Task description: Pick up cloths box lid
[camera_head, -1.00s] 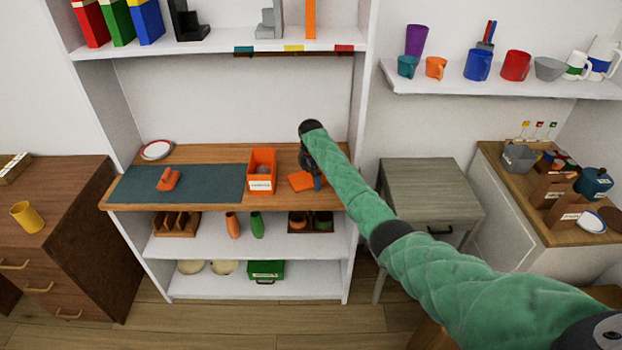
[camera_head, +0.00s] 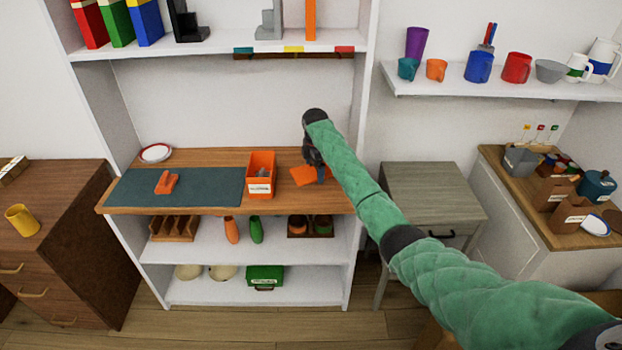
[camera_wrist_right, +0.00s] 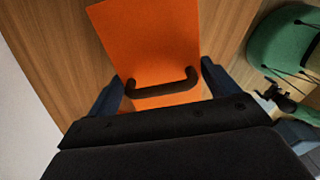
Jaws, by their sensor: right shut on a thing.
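The cloths box lid (camera_head: 303,175) is a flat orange panel on the right part of the wooden shelf top, beside the orange open box. In the right wrist view the lid (camera_wrist_right: 150,45) shows a dark bar handle (camera_wrist_right: 162,89) near its close edge. My right gripper (camera_head: 320,174) is shut on the lid at this handle, with a finger at each end of it. The fingers (camera_wrist_right: 163,88) show in the right wrist view. I cannot tell whether the lid touches the wood. The orange box (camera_head: 261,160) has a white label and something grey inside. My left gripper is not in view.
A dark mat (camera_head: 205,187) with an orange object (camera_head: 166,182) lies left of the box. A red-rimmed plate (camera_head: 155,153) is behind it. The shelf unit's right side wall (camera_head: 358,130) stands close to my right arm. A grey side table (camera_head: 425,190) is to the right.

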